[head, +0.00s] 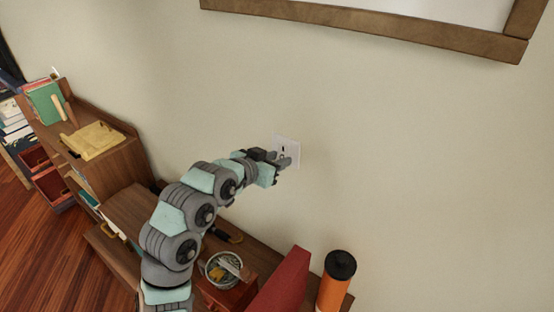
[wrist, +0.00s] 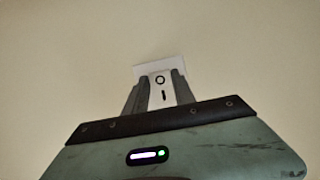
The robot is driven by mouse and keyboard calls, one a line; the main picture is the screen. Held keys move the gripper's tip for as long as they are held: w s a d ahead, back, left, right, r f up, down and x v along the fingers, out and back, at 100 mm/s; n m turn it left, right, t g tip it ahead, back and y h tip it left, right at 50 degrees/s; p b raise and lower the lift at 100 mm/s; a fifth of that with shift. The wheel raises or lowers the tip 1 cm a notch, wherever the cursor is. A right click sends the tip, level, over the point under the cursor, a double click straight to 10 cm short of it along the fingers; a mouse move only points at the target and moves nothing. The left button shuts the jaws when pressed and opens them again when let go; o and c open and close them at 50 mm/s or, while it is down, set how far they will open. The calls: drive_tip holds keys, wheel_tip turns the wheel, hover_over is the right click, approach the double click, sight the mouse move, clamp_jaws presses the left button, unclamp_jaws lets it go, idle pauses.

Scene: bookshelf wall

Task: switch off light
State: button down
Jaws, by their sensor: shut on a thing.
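The light switch is a white plate on the plain wall, right of centre in the head view (head: 288,141), with a dark mark on it. In the wrist view its plate (wrist: 146,68) shows behind the fingers, and its white rocker (wrist: 160,80) carries a ring and a short bar mark. My gripper (head: 287,160) is at the lower part of the plate. In the wrist view its two grey fingers (wrist: 159,92) stand one on each side of the rocker, shut on it. The fingers hide part of the plate, and the rocker's lower end is hidden.
A wooden picture frame (head: 440,37) hangs above. Below stand a wooden shelf (head: 130,208), a bowl of small items (head: 222,267), a red upright object (head: 283,285) and an orange bottle (head: 334,291) with a black cap. The wall around the switch is bare.

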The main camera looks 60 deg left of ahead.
drive_tip(key=t+y+b, duration=0.1)
drive_tip(key=t+b, duration=0.1)
drive_tip(key=b, duration=0.1)
drive_tip(key=f+t+y+b, duration=0.1)
drive_tip(key=t+b, duration=0.1)
drive_tip(key=b, duration=0.2)
drive_tip(key=shift+w+a+f, duration=0.1)
drive_tip(key=shift+w+f, duration=0.05)
drive_tip(key=shift+w, duration=0.05)
drive_tip(key=c, duration=1)
unclamp_jaws()
drive_tip(key=shift+c, duration=0.2)
drive_tip(key=v, duration=1)
drive_tip(key=shift+s+d+b, duration=0.3)
drive_tip(key=shift+b, duration=0.1)
